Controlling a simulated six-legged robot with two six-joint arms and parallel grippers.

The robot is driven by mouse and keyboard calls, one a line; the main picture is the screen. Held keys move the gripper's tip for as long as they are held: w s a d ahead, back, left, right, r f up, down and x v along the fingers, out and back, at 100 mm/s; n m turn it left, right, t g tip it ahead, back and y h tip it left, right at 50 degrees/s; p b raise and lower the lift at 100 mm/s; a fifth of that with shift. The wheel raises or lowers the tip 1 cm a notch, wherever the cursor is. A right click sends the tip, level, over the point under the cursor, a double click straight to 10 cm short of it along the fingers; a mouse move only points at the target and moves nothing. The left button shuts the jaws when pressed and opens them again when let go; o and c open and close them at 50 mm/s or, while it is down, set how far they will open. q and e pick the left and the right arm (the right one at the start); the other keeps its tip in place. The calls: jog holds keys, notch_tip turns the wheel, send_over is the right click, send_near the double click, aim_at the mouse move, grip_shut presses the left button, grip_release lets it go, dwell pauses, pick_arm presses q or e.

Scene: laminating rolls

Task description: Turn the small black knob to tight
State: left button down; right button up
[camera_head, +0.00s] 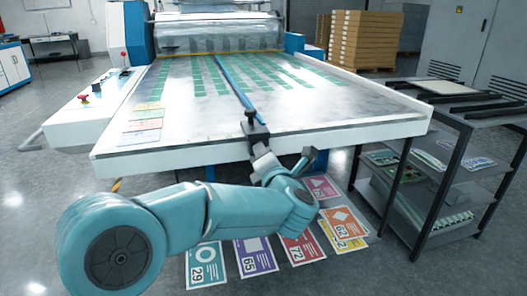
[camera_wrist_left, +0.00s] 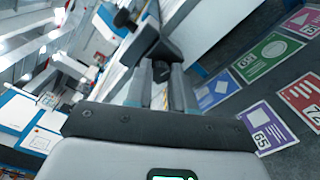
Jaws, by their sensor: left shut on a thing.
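A black clamp block (camera_head: 256,132) sits on the front edge of the white machine table, at the near end of a long blue guide bar (camera_head: 236,84). A black knob (camera_head: 250,114) stands upright on top of it; it also shows in the left wrist view (camera_wrist_left: 125,20). My left gripper (camera_head: 261,150) reaches up to the front of the block from below. In the left wrist view its fingers (camera_wrist_left: 160,74) are shut on a small dark part at the block's near side, apparently the small black knob, mostly hidden between the fingers. My right gripper is not in view.
The table (camera_head: 300,127) carries rows of green pieces and a few pale sheets at the left. Several coloured numbered cards (camera_head: 255,256) lie below its front edge. A dark shelf rack (camera_head: 432,170) stands at the right. A control box (camera_head: 90,105) is at the left.

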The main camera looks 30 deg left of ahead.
pick_arm(q)
jog(key=shift+f+m+p, duration=0.1)
jog(key=shift+m+p, duration=3.6)
jog(key=shift+m, duration=2.3)
jog(key=shift+d, duration=0.1)
jog(key=c, duration=1)
grip_release()
jog(key=p+v, duration=0.1)
jog(key=v, duration=1.5)
jog(key=shift+d, duration=0.15)
